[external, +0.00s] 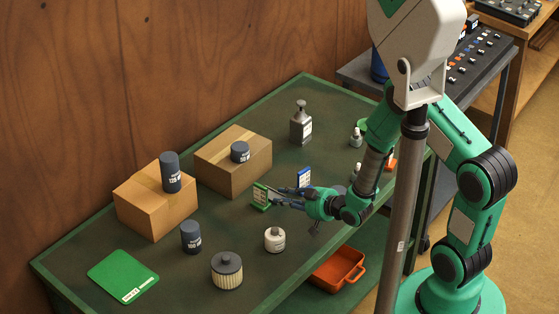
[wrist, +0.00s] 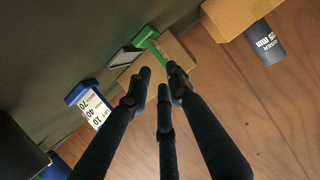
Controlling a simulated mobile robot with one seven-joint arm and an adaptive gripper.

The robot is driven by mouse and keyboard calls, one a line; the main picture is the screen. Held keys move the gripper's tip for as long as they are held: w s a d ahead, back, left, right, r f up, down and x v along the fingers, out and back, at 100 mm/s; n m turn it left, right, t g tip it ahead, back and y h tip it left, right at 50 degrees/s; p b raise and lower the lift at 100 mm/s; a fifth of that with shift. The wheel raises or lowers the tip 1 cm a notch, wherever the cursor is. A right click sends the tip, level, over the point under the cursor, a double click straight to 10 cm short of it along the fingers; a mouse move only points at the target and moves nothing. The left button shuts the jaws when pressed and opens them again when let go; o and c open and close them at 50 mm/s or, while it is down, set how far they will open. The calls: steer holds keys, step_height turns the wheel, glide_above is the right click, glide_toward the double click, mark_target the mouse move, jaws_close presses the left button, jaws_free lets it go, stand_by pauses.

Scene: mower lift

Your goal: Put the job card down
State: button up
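No thing is legibly marked as a job card. In the wrist view the green piece (wrist: 146,38) lies just beyond my gripper (wrist: 160,76), with one green strip running down to the right fingertip. The fingertips are close together. I cannot tell whether they grip it. A flat green board with a white label (external: 123,278) lies at the table's left end.
A blue-framed card (external: 303,178) stands close behind my gripper; it also shows in the wrist view (wrist: 90,104). Two cardboard boxes (external: 150,208) carry dark cylinders.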

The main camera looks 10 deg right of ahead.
mark_target(262, 194)
steer(key=shift+b+x, duration=0.4)
steer(key=shift+x, duration=2.2)
steer(key=shift+b+x, duration=0.75)
steer(key=shift+x, duration=1.85)
steer(key=shift+r, duration=0.1)
jaws_close()
